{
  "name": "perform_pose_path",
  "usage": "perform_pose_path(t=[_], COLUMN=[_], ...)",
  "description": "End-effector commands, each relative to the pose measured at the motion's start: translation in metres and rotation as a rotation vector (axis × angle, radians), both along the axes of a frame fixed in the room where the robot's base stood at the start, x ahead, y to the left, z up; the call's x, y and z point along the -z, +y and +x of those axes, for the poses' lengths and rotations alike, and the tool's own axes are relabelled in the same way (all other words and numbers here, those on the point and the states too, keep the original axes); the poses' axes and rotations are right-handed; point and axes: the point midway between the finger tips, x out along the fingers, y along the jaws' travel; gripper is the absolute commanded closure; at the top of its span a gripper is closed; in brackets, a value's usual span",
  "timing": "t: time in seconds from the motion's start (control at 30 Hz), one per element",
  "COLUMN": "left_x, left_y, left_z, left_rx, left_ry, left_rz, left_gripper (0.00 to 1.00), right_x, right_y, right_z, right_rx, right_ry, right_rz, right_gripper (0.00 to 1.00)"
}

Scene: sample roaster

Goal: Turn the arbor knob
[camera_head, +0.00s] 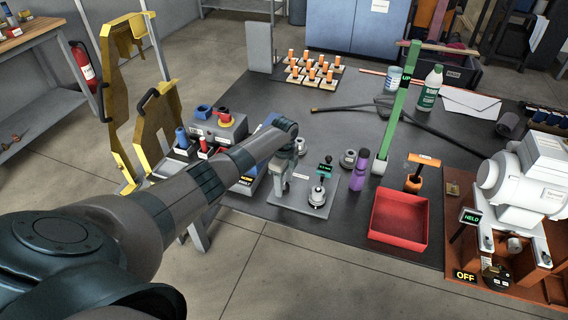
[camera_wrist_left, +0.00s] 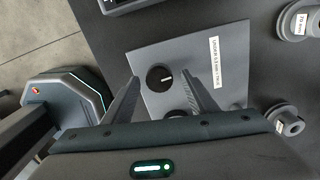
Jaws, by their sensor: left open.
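The arbor knob is a round black knob with a white mark, on a labelled grey plate (camera_head: 303,205). In the left wrist view the knob (camera_wrist_left: 160,77) lies in the gap between the two fingertips of my left gripper (camera_wrist_left: 161,78). I cannot tell how far above it the tips are. A second dark round part (camera_wrist_left: 178,113) shows just below it, partly hidden by my gripper. In the head view my left gripper (camera_head: 283,187) is open over the left part of the plate, with an upright round-based fitting (camera_head: 318,196) to its right. My right gripper is not in view.
Grey ring pieces (camera_head: 348,158) stand behind the plate. A purple bottle (camera_head: 358,172), a red tray (camera_head: 399,218) and a green post (camera_head: 396,110) stand to the right. A grey box with red and blue parts (camera_head: 218,127) is left of the plate. The table's near edge is close.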

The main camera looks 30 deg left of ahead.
Motion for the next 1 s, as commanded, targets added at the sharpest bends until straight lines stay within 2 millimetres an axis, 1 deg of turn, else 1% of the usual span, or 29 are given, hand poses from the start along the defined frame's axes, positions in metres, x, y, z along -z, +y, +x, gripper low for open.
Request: perform_pose_path(t=[0.17, 0.27, 0.63, 0.73, 0.8, 0.9, 1.0], left_x=[-0.016, -0.031, -0.104, -0.124, -0.136, -0.151, -0.161], left_y=[0.001, 0.001, 0.001, 0.001, 0.001, 0.001, 0.000], left_z=[0.001, 0.001, 0.001, 0.001, 0.001, 0.001, 0.001], left_rx=[0.000, 0.001, 0.001, 0.001, 0.000, 0.001, 0.001], left_ry=[-0.003, -0.004, -0.005, -0.004, -0.004, -0.002, -0.003], left_rz=[0.001, 0.001, 0.001, 0.001, 0.001, 0.000, 0.000], left_gripper=[0.47, 0.47, 0.47, 0.47, 0.47, 0.47, 0.47], right_x=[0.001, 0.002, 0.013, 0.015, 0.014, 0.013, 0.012], right_y=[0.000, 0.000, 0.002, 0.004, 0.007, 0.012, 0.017], right_z=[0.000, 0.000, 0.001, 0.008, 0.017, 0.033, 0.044], right_rx=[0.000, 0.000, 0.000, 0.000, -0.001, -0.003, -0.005], right_ry=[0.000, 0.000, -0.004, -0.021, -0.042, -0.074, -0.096], right_rz=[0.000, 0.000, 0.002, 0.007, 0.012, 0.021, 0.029], right_gripper=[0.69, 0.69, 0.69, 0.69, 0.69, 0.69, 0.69])
